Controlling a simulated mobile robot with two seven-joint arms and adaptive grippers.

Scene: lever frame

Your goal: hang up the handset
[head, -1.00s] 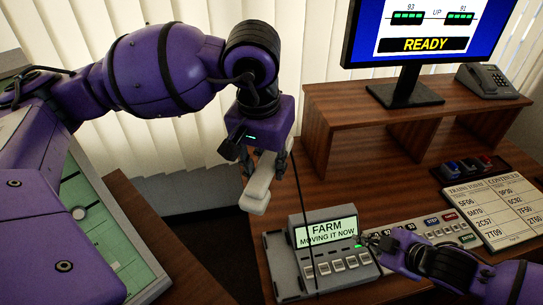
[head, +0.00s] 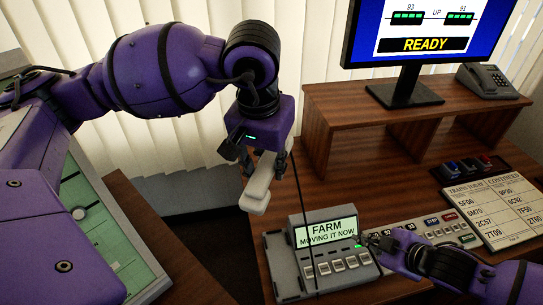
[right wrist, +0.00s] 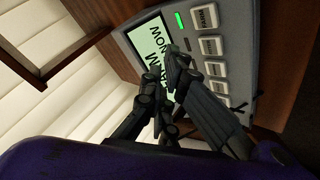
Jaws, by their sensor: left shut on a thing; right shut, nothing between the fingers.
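A pale grey handset (head: 259,186) hangs in my left gripper (head: 262,165), which is shut on it above and left of the phone unit. A thin dark cord (head: 299,215) runs down in front of the unit. The grey phone unit (head: 284,268) stands on the desk, its screen (head: 326,233) reading "FARM MOVING IT NOW". A pale cradle strip lies along its left side, empty. My right gripper (head: 366,241) is shut and empty at the unit's right edge. In the right wrist view its fingertips (right wrist: 178,72) overlap the screen beside a lit green lamp; contact cannot be told.
A key panel (head: 440,228) and a white train list (head: 494,209) lie right of the unit. A wooden shelf (head: 350,104) with a monitor (head: 415,30) and a dark telephone (head: 487,80) stands behind. A green panel (head: 100,225) is at left.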

